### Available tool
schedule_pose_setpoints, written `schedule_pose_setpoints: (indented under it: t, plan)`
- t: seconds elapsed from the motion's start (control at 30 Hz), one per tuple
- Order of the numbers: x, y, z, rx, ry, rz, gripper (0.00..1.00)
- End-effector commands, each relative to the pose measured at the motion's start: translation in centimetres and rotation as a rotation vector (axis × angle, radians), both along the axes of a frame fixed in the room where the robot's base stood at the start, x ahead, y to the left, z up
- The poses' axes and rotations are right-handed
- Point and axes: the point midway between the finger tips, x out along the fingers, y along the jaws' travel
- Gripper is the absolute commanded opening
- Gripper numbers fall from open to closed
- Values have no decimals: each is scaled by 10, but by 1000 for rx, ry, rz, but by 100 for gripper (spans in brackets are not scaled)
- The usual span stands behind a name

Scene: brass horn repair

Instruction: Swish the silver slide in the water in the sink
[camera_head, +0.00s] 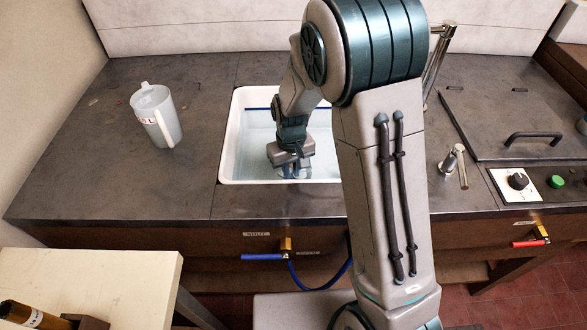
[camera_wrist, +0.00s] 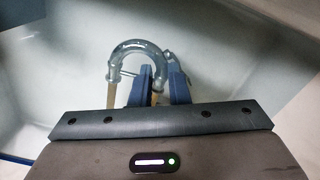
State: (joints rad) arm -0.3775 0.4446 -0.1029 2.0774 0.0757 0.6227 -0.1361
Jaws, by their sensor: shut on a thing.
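The silver slide (camera_wrist: 138,47) is a U-shaped tube with its bend at the top in the wrist view. My gripper (camera_wrist: 158,82) is shut on the slide, its blue fingers at the slide's right leg. The slide's lower ends are partly hidden behind my gripper body. The white sink (camera_head: 231,140) is set in the dark counter, and in the head view my gripper (camera_head: 292,172) reaches down inside it. Pale blue water (camera_head: 256,135) shows in the sink. I cannot tell how deep the slide sits in the water.
A clear jug (camera_head: 158,117) stands on the counter left of the sink. A small tap (camera_head: 455,165), a lid with a black handle (camera_head: 533,138) and a control panel (camera_head: 530,185) are to the right. A pale table (camera_head: 110,285) is at the lower left.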

Motion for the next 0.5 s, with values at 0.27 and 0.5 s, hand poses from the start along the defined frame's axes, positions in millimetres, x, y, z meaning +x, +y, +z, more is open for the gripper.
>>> schedule_pose_setpoints:
  t: [0.27,0.5]
  plan:
    - [0,12,0,0,0,1,0]
    - [0,21,0,0,0,0,0]
